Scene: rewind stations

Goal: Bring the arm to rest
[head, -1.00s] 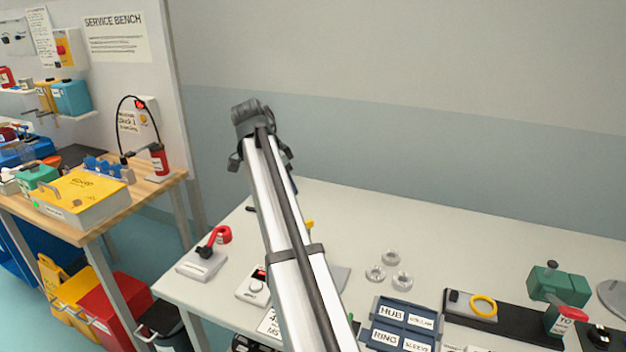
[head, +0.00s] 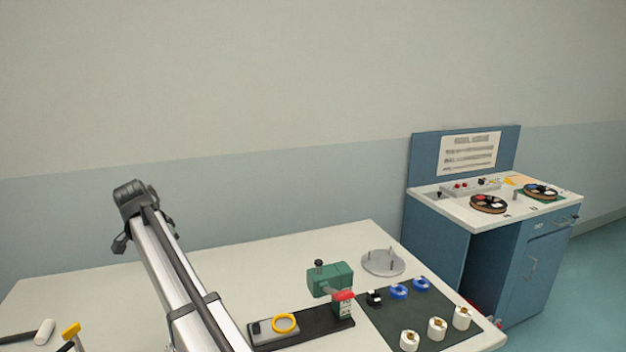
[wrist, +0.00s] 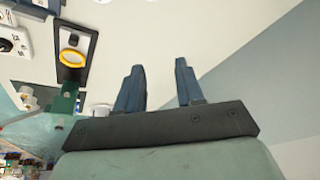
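My arm (head: 165,255) rises from the bottom of the head view, over the left part of the white table (head: 230,290). Its dark upper joint (head: 135,198) stands against the wall. I cannot make out the gripper's fingers in the head view. In the wrist view my gripper (wrist: 158,68) shows two blue fingers, spread apart with nothing between them. Pale table surface and wall lie behind them. I cannot tell how high it is above the table.
A black base with a yellow ring (head: 284,322) and a green device (head: 330,278) stand on the table. Right of them are a grey disc with pins (head: 383,262) and a dark mat (head: 392,310) with several spools. A blue cabinet (head: 490,250) stands beyond. The table's back-left area is clear.

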